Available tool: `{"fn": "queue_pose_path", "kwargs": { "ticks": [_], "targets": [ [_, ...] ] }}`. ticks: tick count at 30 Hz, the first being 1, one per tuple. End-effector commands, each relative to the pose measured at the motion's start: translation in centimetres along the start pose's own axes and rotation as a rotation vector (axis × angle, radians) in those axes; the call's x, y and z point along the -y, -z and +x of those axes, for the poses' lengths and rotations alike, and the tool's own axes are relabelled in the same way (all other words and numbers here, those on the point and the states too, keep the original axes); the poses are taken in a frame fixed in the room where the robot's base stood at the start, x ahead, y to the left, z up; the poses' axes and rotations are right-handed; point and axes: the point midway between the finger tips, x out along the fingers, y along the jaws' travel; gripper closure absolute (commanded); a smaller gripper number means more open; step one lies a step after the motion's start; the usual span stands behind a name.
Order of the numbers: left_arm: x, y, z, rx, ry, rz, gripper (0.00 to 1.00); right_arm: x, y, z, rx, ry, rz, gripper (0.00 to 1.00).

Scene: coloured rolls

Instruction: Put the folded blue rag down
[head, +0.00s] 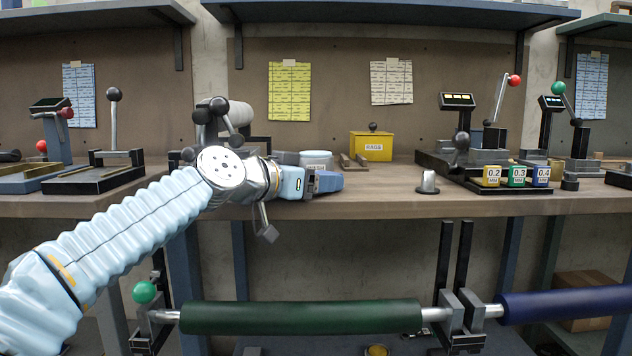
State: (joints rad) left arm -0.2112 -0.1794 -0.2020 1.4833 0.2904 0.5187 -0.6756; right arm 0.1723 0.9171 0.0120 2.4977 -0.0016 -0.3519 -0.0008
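My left arm reaches in from the left, and its gripper (312,183) is over the front part of the workbench (390,201), pointing right. The folded blue rag (329,182) is at its fingertips, a small darker blue bundle, and the gripper looks shut on it. I cannot tell whether the rag touches the bench top. Part of the rag is hidden by the fingers. My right gripper is not in view.
A yellow box labelled RAGS (372,147) stands at the back of the bench. A white labelled tub (316,159) is just behind the gripper. A metal knob (428,183) stands right. A green roll (300,317) lies below the bench edge. Bench between rag and knob is clear.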

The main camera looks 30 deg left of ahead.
Motion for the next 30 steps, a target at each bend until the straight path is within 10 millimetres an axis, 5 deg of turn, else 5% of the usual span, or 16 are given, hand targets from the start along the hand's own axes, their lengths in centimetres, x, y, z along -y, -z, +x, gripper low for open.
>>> {"fn": "queue_pose_path", "kwargs": {
  "ticks": [6,17,30],
  "targets": [
    [0.0,-0.1,0.0,0.001,0.0,0.0,0.07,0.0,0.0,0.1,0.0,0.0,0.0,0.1],
    [0.0,0.4,-0.3,-0.001,0.0,0.0,0.07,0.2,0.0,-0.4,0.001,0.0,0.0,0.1],
    [0.0,0.3,-9.7,-0.002,0.002,0.0,0.07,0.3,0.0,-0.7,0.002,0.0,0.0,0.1]
  ]
}}
